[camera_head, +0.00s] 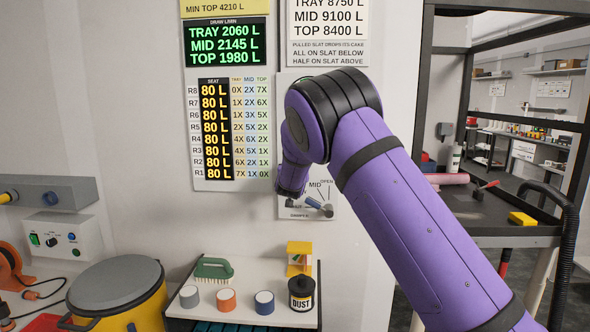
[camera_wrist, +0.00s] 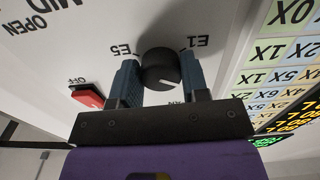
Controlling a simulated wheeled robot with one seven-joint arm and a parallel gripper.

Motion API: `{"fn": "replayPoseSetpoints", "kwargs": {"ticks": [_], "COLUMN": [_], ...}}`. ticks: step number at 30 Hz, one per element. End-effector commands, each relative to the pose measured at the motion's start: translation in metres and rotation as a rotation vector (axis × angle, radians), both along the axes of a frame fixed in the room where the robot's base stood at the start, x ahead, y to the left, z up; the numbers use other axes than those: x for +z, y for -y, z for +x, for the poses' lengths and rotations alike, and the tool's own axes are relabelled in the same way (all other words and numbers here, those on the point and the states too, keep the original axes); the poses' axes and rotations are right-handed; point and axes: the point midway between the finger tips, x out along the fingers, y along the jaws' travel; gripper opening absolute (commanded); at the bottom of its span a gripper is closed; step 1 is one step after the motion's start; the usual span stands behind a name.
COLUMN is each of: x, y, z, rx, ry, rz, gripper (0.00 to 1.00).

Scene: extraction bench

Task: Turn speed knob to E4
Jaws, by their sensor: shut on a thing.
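The speed knob (camera_wrist: 160,66) is a dark round knob on a pale wall panel in the wrist view, which shows the panel's lettering upside down. The label E5 stands to its left and E1 to its right. A short light mark shows on the knob's lower right face. My gripper (camera_wrist: 158,74) has one blue finger on each side of the knob, closed on it. The E4 label is not visible. In the head view my purple arm hides the knob and my gripper.
A red OFF switch (camera_wrist: 87,96) sits left of the knob. Part of a MID/OPEN selector panel (camera_head: 328,188) shows beside my arm. A number chart (camera_head: 232,184) hangs to the left. Below, a shelf (camera_head: 185,325) holds a green brush (camera_head: 214,268), small jars and a dust pot (camera_head: 301,294).

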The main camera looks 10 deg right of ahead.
Motion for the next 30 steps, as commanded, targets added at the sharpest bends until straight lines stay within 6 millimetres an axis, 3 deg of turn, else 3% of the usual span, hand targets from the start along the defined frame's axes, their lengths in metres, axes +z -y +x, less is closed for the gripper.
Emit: {"fn": "replayPoseSetpoints", "kwargs": {"ticks": [11,30], "x": [0.0006,0.0014], "y": [0.0007,-0.0016], "z": [0.0002,0.0008], "rx": [-0.002,-0.001], "ry": [0.061,0.249], "rz": [0.187,0.761], "gripper": [0.18,0.18]}}
